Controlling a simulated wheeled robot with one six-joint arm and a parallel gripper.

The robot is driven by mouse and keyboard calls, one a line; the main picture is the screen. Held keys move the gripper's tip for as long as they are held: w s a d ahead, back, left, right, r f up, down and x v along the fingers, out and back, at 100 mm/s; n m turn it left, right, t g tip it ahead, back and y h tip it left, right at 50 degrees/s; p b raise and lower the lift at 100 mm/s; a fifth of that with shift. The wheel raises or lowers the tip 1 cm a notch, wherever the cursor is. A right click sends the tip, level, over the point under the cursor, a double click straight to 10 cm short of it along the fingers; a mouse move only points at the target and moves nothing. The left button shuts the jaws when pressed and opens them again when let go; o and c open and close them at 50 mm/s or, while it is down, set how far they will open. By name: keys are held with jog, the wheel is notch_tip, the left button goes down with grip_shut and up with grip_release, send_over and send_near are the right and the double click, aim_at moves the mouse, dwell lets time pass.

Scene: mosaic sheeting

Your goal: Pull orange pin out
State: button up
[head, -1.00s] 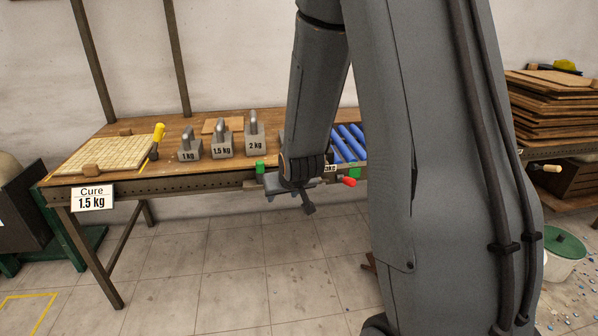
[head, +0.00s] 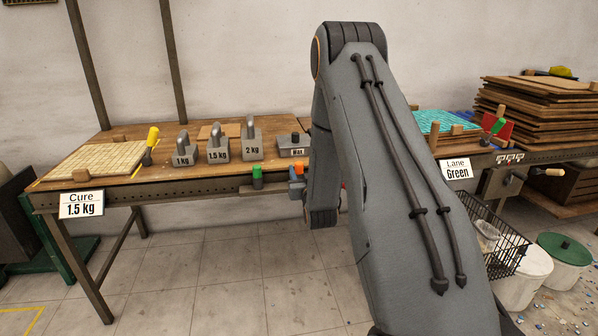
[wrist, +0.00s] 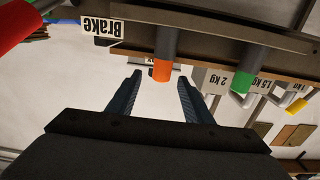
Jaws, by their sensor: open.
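The orange pin (head: 297,169) shows at the front edge of the workbench, just left of my arm. In the wrist view the orange pin (wrist: 161,72) hangs from a grey shaft, as that view is upside down. My gripper (wrist: 159,80) is open, its two dark fingers on either side of the pin's end in the picture. I cannot tell how deep the pin sits between them; no contact shows. In the head view my arm hides most of the gripper.
A green pin (head: 257,175) sits left of the orange one, also in the wrist view (wrist: 241,82). A red handle (wrist: 22,20) and a "Brake" label (wrist: 116,29) are close by. Weights (head: 219,150) stand on the bench (head: 170,183).

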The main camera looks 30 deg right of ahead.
aim_at(300, 165)
jog(key=shift+x, duration=2.3)
jog(key=shift+a+r, duration=0.1)
jog(key=shift+r, duration=0.1)
grip_shut()
jog(key=shift+w+r, duration=0.1)
jog(key=shift+r, duration=4.9)
